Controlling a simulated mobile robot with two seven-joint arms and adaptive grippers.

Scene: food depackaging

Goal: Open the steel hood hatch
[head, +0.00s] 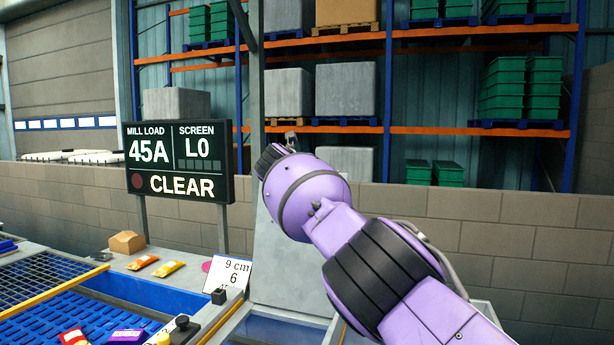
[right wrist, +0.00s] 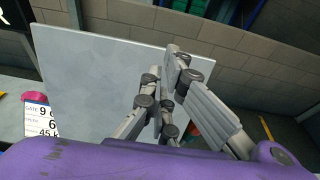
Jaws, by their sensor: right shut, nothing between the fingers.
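The steel hood hatch (head: 272,270) is a plain pale-grey panel standing steeply raised behind my right arm in the head view, its right part hidden by the arm. It fills much of the right wrist view (right wrist: 90,85). My right gripper (right wrist: 164,70) is shut and empty, with its fingers in front of the panel near its upper right edge. I cannot tell whether they touch it. In the head view only a small grey tip of the gripper (head: 291,139) shows above the purple wrist. My left gripper is not in view.
A display reading CLEAR (head: 178,160) stands at left. A gauge card (head: 229,274) sits left of the hatch. A blue grid bed (head: 110,318) holds coloured packets, with more packets (head: 169,268) on the ledge. A block wall (head: 480,235) and stacked shelving stand behind.

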